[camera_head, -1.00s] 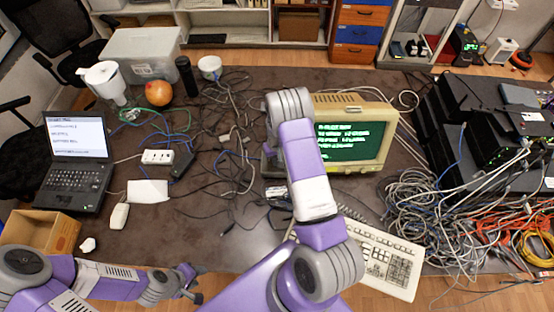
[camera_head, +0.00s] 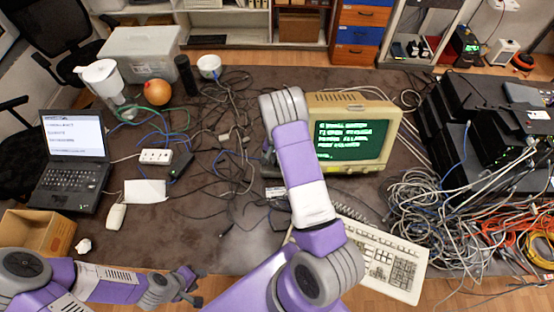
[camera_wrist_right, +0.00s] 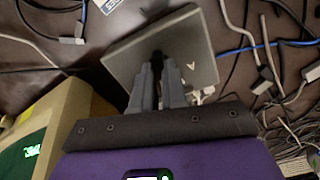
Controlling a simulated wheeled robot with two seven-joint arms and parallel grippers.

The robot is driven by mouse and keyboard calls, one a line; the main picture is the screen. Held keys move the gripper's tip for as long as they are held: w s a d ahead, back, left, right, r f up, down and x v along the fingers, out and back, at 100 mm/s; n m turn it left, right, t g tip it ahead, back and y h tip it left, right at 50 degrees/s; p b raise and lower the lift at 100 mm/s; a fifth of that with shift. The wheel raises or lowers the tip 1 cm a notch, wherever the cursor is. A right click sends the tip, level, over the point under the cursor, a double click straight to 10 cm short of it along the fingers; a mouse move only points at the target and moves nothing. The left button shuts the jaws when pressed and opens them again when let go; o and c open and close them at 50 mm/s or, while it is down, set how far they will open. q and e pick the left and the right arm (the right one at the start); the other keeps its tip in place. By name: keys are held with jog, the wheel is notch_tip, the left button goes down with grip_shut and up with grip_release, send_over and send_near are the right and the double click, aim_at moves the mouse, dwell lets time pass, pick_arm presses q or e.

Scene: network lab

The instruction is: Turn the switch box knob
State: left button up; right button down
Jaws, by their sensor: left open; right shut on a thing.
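The switch box (camera_wrist_right: 190,40) is a grey, flat-topped box in the right wrist view. It lies tilted in the picture beside the monitor. My right gripper (camera_wrist_right: 157,62) reaches over its top, and the fingers are closed on the knob, which is mostly hidden between them. A "V" mark shows just right of the fingers. In the head view my right forearm and wrist cover most of the box and hide the right fingertips. My left gripper (camera_head: 190,287) is open and empty near the table's front edge, far from the box.
An old beige monitor (camera_head: 352,132) stands right of my right wrist, with a keyboard (camera_head: 380,262) in front. Loose cables cover the table's middle. A laptop (camera_head: 75,160) and white power strip (camera_head: 156,156) are at left; stacked network gear (camera_head: 480,130) is at right.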

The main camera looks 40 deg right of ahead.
jog(key=shift+m, duration=0.3)
jog(key=c, duration=1.2)
grip_release()
jog(key=shift+o, duration=0.2)
jog(key=shift+r, duration=0.15)
notch_tip(320, 180, up, 7)
jog(key=shift+r, duration=0.15)
